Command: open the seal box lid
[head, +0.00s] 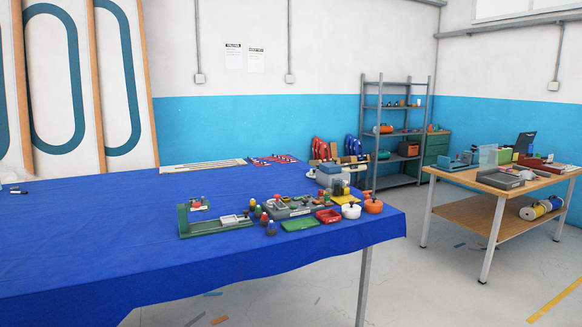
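No container in the head view can be told for certain as the seal box. Whether any lid there is open is too small to tell. Neither of my grippers is in view.
The blue-covered table (130,240) is mostly bare at left and centre. Its right end holds a green fixture (215,225), a red tray (328,216), a green tray (300,224) and small pots. Open floor (420,275) lies between it and the wooden table (540,190). A grey shelf (398,106) stands behind.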

